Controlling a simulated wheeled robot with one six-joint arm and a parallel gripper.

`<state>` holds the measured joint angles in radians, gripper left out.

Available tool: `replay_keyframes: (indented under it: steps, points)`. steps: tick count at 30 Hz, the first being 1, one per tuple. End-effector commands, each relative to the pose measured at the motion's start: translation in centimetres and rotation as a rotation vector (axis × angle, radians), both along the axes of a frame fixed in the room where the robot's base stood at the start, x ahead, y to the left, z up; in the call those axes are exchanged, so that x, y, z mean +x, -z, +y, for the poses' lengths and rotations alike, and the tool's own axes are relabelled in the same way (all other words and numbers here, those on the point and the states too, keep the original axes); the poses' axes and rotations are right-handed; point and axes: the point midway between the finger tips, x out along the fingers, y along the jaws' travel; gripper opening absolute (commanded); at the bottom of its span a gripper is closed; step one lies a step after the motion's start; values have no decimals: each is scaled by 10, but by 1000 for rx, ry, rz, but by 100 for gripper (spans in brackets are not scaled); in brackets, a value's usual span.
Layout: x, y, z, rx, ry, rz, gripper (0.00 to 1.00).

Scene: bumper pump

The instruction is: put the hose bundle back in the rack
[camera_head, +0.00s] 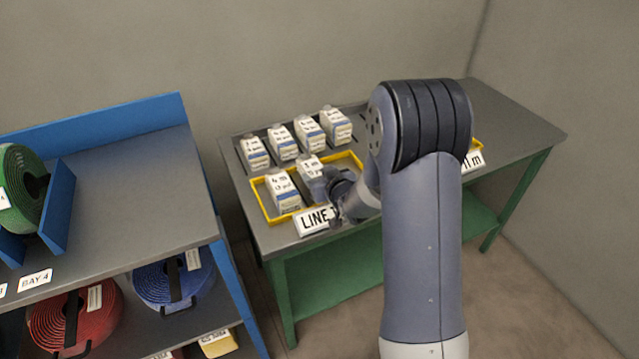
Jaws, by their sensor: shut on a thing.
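Three coiled hose bundles show at the left: a green one (22,190) against a blue divider on top of the rack (130,215), a red one (62,322) and a blue one (160,285) on the shelf below. My gripper (328,188) is away from them, over the front of the grey table at the yellow-edged tray (262,203). It is shut, apparently on the white carton (311,165) just behind it; the fingers and the contact are largely hidden. No hose is visible in my gripper.
Another carton (283,190) stands in the yellow tray, left of my gripper. Several cartons (282,142) stand in a row behind. The green-framed table (510,120) has bare top at the right. A gap of floor separates rack and table.

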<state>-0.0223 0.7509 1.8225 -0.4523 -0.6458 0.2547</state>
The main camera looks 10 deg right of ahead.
Motion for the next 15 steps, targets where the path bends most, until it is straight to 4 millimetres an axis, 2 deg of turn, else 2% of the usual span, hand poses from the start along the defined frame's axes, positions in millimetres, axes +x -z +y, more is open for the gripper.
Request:
replay_keyframes:
  steps: [3,5,15]
  points:
    - [0,18,0,0,-1,3,19]
    - [0,23,0,1,-1,1,19]
    - [0,26,0,0,0,-2,19]
